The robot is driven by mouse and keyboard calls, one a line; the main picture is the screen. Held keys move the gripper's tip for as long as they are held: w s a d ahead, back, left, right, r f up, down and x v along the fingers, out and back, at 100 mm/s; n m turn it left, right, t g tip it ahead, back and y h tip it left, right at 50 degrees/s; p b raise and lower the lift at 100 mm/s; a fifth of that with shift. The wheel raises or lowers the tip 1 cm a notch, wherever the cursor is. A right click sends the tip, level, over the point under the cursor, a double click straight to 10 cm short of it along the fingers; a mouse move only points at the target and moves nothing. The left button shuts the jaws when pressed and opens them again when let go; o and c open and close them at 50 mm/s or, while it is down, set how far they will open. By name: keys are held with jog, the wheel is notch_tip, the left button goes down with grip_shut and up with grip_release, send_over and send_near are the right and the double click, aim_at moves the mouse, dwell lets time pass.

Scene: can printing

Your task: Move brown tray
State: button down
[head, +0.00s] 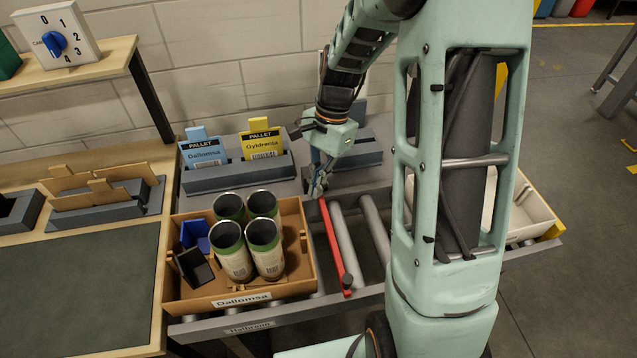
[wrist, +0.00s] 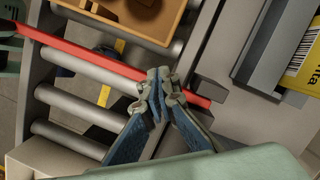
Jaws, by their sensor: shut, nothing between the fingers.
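The brown tray (head: 190,306) sits on the roller conveyor at left centre in the head view, with a "Dallomsa" label on its front. It holds several green-topped cans (head: 263,248), a blue piece (head: 196,235) and a black piece (head: 194,267). Part of the tray shows at the top of the wrist view (wrist: 150,38). My gripper (head: 319,188) is shut and empty, beyond the tray's back right corner. In the wrist view its fingertips (wrist: 160,88) are at the red bar (wrist: 95,59); I cannot tell whether they touch it.
The red bar (head: 334,245) lies across the conveyor, right of the tray, beside bare rollers (head: 347,238). Pallet cards (head: 203,151) stand in a grey holder behind. A cream tray (head: 531,218) is partly hidden by my arm. A workbench (head: 80,280) adjoins at left.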

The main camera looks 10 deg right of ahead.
jog(key=shift+r, duration=0.1)
jog(key=p+v, duration=0.7)
jog(key=v, duration=0.3)
jog(key=shift+p, duration=0.3)
